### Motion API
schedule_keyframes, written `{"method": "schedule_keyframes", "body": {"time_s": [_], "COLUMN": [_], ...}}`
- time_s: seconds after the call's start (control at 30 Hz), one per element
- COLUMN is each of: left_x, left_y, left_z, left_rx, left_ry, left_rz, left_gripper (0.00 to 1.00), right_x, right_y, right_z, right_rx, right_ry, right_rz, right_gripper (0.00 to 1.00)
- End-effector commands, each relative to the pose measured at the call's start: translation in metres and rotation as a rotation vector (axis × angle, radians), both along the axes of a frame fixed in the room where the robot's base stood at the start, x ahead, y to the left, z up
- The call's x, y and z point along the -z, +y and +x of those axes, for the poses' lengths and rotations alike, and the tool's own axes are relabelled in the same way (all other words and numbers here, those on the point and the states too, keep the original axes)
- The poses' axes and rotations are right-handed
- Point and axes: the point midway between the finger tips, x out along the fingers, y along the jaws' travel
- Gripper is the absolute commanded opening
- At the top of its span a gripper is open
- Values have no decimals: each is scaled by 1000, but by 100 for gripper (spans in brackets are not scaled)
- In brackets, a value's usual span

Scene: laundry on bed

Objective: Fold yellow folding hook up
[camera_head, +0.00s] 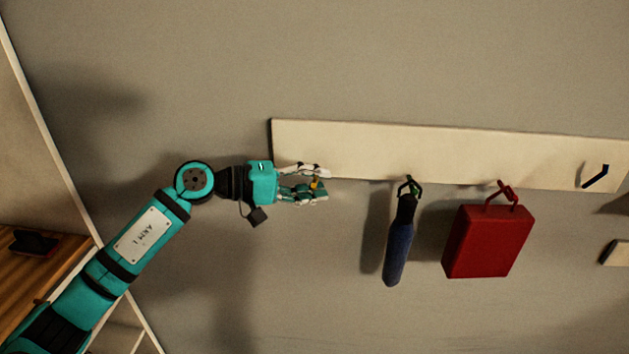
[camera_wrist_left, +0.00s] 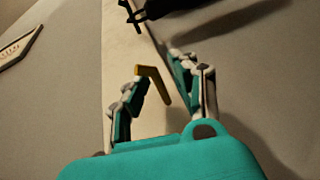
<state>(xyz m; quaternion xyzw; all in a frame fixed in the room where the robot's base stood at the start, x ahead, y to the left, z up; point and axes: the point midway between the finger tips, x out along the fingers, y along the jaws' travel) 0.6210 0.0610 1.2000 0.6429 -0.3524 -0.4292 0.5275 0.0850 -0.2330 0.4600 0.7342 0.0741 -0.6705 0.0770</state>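The yellow folding hook (camera_head: 315,184) is on the cream wall board, close to its left end and lower edge. In the head view it is mostly hidden by my left gripper (camera_head: 325,183). In the left wrist view the yellow hook (camera_wrist_left: 154,82) shows as a bent strip between the two sets of fingers of my left gripper (camera_wrist_left: 160,75). The fingers stand apart, with the left finger close to the hook; I cannot tell whether it touches. The right gripper is not in view.
The cream board (camera_head: 400,152) runs along the grey wall. A dark blue item (camera_head: 399,245) and a red bag (camera_head: 488,240) hang from hooks to the right. A black hook (camera_head: 596,177) is at the far right. Wall below my left gripper is clear.

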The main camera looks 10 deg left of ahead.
Motion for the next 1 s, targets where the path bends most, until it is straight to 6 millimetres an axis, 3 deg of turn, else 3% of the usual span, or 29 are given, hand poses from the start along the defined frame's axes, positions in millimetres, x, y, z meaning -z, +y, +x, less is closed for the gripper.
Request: {"method": "schedule_keyframes", "body": {"time_s": [0.03, 0.2, 1.0], "left_x": [0, 0, -2], "left_y": [0, 0, 0], "left_z": [0, 0, 0], "left_rx": [0, 0, 1], "left_ry": [0, 0, 33], "left_rz": [0, 0, 0], "left_gripper": [18, 0, 0], "right_x": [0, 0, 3], "right_y": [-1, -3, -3], "right_z": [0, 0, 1], "right_rx": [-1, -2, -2], "right_ry": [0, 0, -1], "right_rz": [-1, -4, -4], "right_gripper": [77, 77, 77]}}
